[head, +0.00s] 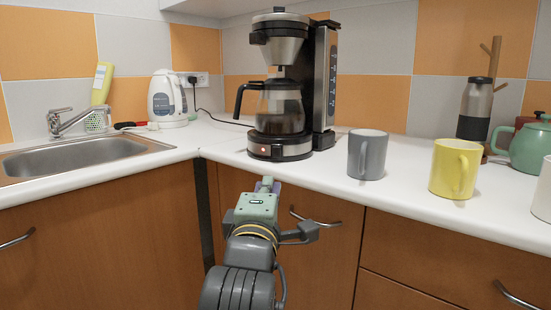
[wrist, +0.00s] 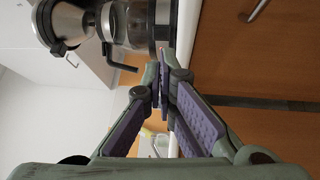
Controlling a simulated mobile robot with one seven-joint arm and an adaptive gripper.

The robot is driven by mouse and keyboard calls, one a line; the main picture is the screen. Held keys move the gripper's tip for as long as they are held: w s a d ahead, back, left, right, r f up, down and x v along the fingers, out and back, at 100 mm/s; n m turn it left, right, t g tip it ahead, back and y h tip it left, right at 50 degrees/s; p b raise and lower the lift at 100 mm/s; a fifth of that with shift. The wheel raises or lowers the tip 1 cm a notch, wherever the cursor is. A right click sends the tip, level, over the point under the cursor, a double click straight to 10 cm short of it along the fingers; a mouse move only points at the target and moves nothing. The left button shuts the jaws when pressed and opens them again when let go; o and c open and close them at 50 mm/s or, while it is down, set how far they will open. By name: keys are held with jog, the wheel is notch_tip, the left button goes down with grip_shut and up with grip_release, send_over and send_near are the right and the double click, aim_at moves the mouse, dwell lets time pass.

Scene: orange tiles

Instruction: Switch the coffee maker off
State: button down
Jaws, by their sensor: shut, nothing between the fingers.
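The coffee maker (head: 281,85) stands on the white counter near the corner, black and silver, with a glass carafe (head: 281,108) in it. A small switch (head: 263,150) with a reddish glow shows on the front of its base. My gripper (head: 266,184) is in front of the counter edge, below and a little in front of that base, apart from it. In the wrist view my gripper (wrist: 162,62) has its fingertips together with nothing between them. The coffee maker's base (wrist: 165,22) lies just beyond the tips there, and the fingers partly hide the area around the switch.
A grey mug (head: 367,155) and a yellow mug (head: 455,168) stand right of the coffee maker. A white kettle (head: 166,98) and the sink (head: 75,158) are to the left. The counter edge and cabinet doors (head: 300,235) are close to my arm.

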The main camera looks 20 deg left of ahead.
jog(key=shift+w+r, duration=0.1)
jog(key=p, duration=1.4)
send_near(276, 151)
jog(key=b+x, duration=0.1)
jog(key=x, duration=0.6)
jog(key=shift+b, duration=0.3)
